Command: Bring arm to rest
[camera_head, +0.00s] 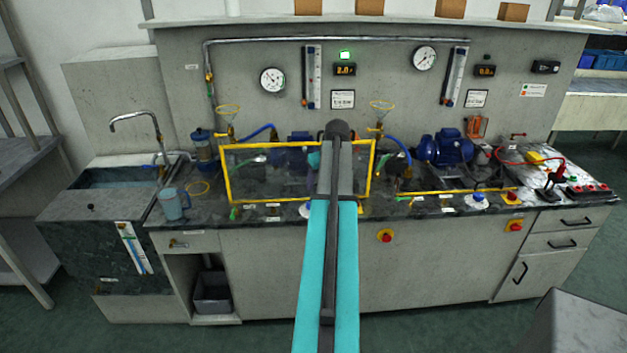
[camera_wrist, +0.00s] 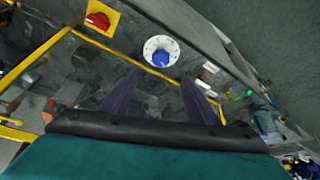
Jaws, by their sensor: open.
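My arm reaches from the bottom middle of the head view up and over the front edge of the pump bench (camera_head: 270,240). Its end hides part of the yellow-framed section (camera_head: 228,172). My gripper (camera_wrist: 162,98) shows in the wrist view with its two dark fingers apart and nothing between them. Beyond the fingertips is a white round dial with a blue knob (camera_wrist: 161,57). I cannot tell the gap between fingers and bench top. In the head view the fingers are mostly hidden behind my arm.
A red switch on a yellow plate (camera_wrist: 97,21) lies at the upper left of the wrist view. A clear jug (camera_head: 173,203) stands by the sink (camera_head: 120,178) at left. Blue pump (camera_head: 447,147) and red leads (camera_head: 530,162) are at right. Floor in front is clear.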

